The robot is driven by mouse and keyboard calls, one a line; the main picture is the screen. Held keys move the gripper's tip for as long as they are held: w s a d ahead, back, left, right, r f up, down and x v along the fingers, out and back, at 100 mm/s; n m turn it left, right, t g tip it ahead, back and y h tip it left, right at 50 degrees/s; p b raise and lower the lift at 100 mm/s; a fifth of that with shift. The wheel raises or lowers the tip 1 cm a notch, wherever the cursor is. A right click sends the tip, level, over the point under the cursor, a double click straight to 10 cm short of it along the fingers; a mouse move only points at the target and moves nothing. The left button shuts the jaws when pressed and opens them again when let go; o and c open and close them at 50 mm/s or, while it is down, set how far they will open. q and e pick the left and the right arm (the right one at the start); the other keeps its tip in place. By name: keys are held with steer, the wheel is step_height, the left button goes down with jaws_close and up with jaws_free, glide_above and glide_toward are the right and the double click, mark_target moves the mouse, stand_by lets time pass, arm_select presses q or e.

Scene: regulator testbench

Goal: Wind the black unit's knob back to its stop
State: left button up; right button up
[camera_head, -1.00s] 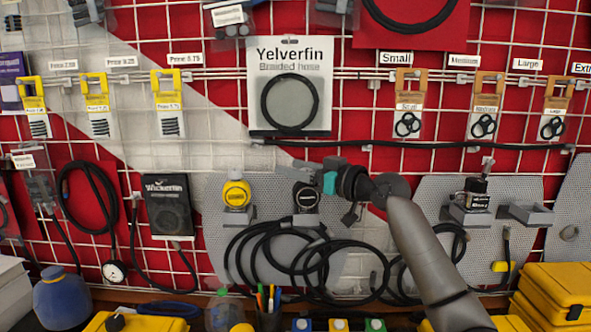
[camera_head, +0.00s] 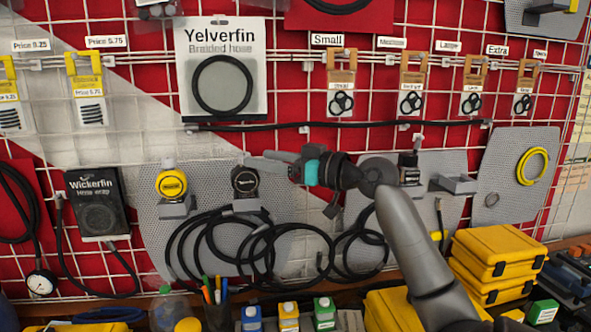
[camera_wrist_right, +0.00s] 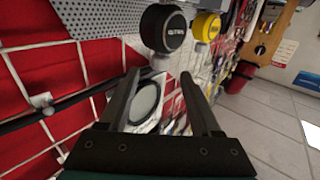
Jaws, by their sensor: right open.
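The black unit (camera_head: 245,181) with its round black knob hangs on the grey perforated panel, right of a similar yellow unit (camera_head: 172,183). My right gripper (camera_head: 248,161) comes in from the right, its fingers pointing left across the area just above the black unit's knob. In the right wrist view, the open, empty fingers (camera_wrist_right: 158,76) stand apart, and the black knob (camera_wrist_right: 163,28) shows beyond and above their tips, not between them. The yellow unit (camera_wrist_right: 206,27) is just right of it there. My left gripper is not in view.
Black hose coils (camera_head: 270,250) hang below the units. A hose package (camera_head: 220,115) hangs above, and a Wickerfin package (camera_head: 97,205) hangs left. Yellow cases (camera_head: 495,255) are stacked at the right. A pen cup (camera_head: 216,312) stands below.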

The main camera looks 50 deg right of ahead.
steer(key=s+d+b, duration=0.1)
steer(key=s, duration=0.5)
steer(key=shift+s+d, duration=0.1)
stand_by(0.3)
